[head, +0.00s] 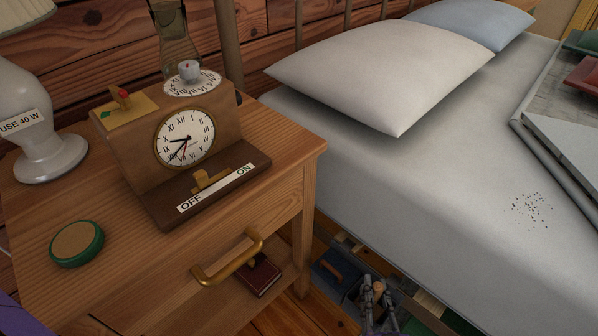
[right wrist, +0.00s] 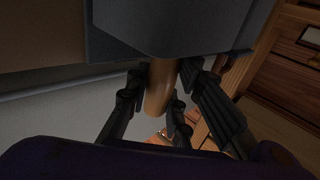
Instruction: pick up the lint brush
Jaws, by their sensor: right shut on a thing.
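My right gripper (head: 378,294) is low in the gap between the nightstand and the bed in the head view. Its dark fingers are shut on a tan wooden handle, taken to be the lint brush (head: 378,288). In the right wrist view the handle of the lint brush (right wrist: 160,90) stands between the fingers of the right gripper (right wrist: 160,108). Its upper end meets or passes behind a dark grey block, and I cannot tell which. The brush's head is not clearly seen. My left gripper is not in view.
The nightstand (head: 290,160) has a brass-coloured drawer handle (head: 228,260) close by the gap. A clock box (head: 140,165), a lamp (head: 45,150) and a green round tin (head: 77,243) stand on it. A dark red book (head: 258,276) lies below. The bed (head: 420,190) bounds the gap on the right.

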